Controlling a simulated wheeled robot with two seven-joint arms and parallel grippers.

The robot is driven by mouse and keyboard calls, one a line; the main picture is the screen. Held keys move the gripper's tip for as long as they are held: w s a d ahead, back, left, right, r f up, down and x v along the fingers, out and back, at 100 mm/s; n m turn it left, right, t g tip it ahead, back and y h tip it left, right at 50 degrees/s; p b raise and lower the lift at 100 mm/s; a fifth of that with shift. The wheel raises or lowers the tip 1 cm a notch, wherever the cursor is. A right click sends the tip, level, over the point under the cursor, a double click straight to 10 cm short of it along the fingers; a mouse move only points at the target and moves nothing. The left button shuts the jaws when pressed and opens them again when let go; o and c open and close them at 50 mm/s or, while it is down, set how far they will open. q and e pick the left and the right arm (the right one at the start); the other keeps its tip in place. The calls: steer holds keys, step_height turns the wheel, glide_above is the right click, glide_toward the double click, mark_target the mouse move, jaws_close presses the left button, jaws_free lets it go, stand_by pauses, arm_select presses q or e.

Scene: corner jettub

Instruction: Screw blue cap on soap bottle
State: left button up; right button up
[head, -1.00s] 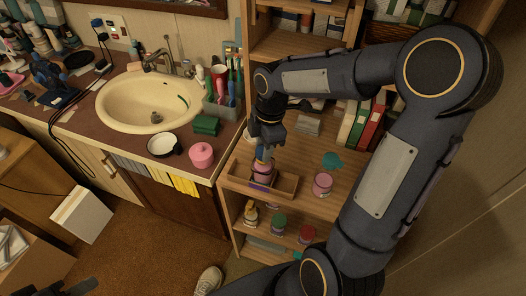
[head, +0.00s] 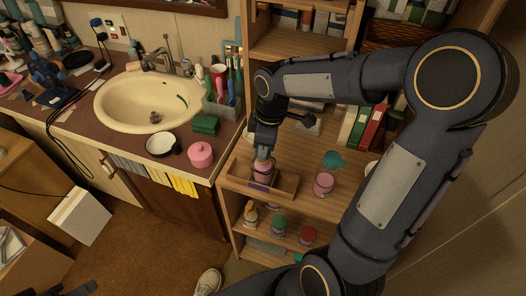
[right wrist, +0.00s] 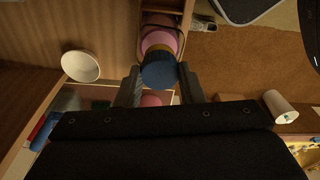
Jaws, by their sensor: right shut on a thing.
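My right gripper (head: 265,143) points down over the pink soap bottle (head: 263,172), which stands upright in a small wooden tray (head: 285,188) on the shelf top. In the right wrist view, the blue cap (right wrist: 158,72) sits between the two fingers of my right gripper (right wrist: 159,84), shut on it. The pink bottle (right wrist: 158,40) shows right behind the cap, in line with it. I cannot tell whether the cap touches the bottle's neck, which the cap and fingers hide. A dark piece at the bottom left edge appears to be my left gripper (head: 80,288); its jaws are not clear.
A pink jar (head: 324,183) and a teal piece (head: 334,160) stand right of the tray. Books (head: 368,125) stand behind. Several bottles fill the shelf below. A pink pot (head: 201,154) and black-rimmed bowl (head: 163,145) sit on the counter by the sink (head: 150,103).

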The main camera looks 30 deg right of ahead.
steer(key=m+b, duration=0.1)
steer(key=m, duration=0.3)
steer(key=shift+a+f, duration=0.1)
steer(key=shift+f, duration=0.05)
steer(key=shift+m+t+h, duration=0.3)
steer(key=shift+m, duration=0.7)
steer(key=shift+b, duration=0.3)
steer(key=m, duration=0.2)
steer(key=shift+m+b, duration=0.3)
steer(key=shift+b, duration=0.05)
steer(key=m, duration=0.2)
steer(key=shift+m+h, duration=0.3)
steer(key=shift+h, duration=0.1)
steer(key=shift+m, duration=0.4)
steer(key=shift+b, duration=0.35)
